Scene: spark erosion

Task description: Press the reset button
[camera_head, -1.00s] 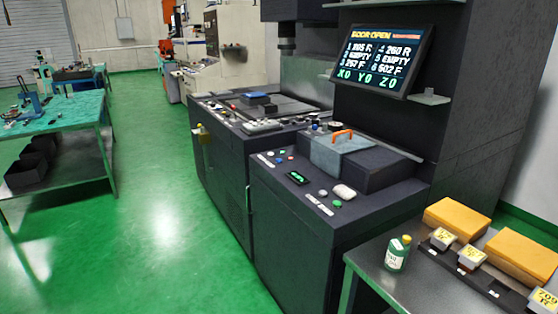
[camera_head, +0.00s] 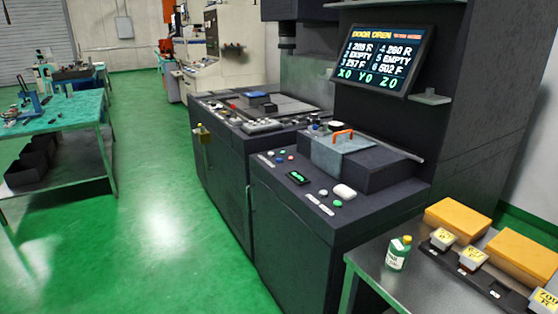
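The dark machine has a sloping control panel (camera_head: 276,192) on its front right part. On the panel are a small green-lit display (camera_head: 299,178), a green button (camera_head: 337,203), a small pale button (camera_head: 323,192) and a larger white rounded piece (camera_head: 344,191). Several small coloured buttons (camera_head: 281,155) sit at the panel's far left end. The labels are too small to read, so I cannot tell which one is the reset button. A screen (camera_head: 378,61) above shows "DOOR OPEN" and a list of numbered positions. Neither of my grippers is in view.
A metal table (camera_head: 420,285) at the lower right holds a green-and-white bottle (camera_head: 398,253), yellow boxes (camera_head: 458,218) and small labelled blocks. Green floor (camera_head: 160,220) is clear between the machine and the left workbench (camera_head: 60,118).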

